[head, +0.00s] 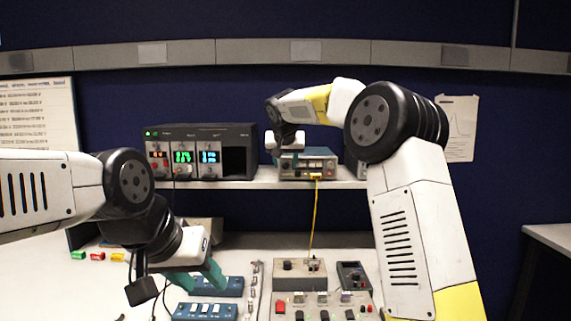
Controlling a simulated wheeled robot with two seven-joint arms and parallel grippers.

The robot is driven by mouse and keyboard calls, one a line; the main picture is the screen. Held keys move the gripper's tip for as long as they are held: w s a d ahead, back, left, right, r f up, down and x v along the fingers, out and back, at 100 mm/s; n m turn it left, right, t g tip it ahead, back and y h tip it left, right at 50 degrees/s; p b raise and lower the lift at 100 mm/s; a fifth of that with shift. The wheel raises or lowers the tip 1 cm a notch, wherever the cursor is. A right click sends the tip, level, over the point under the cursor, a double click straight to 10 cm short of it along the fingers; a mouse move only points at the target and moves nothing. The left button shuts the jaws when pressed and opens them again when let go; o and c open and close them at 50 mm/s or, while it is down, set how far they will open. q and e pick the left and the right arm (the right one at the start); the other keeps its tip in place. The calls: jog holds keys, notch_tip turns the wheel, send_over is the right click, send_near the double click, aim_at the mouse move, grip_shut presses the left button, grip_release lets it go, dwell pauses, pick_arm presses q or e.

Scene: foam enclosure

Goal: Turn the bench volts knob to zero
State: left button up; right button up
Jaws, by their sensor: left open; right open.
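I cannot read any label that picks out the bench volts knob. A dark rack unit (237,132) with lit displays and small knobs stands on the shelf at the left. A smaller teal-grey instrument (318,163) with small knobs stands on the shelf in the middle. My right gripper (286,159) is open, pointing down at this instrument's left end; its fingers are small here, and I cannot tell if they touch it. My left gripper (205,281) is open, with teal fingers low over the blue switch boxes on the bench. Its contact is unclear.
A yellow lead (314,215) hangs from the instrument to a grey box (299,276) on the bench. A control panel (320,308) with a red switch, a dark meter (353,276) and blue boxes (228,287) crowd the front. Coloured blocks (97,256) lie at the left.

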jog(key=shift+w+f, duration=0.25)
grip_shut()
jog(key=shift+a, duration=0.1)
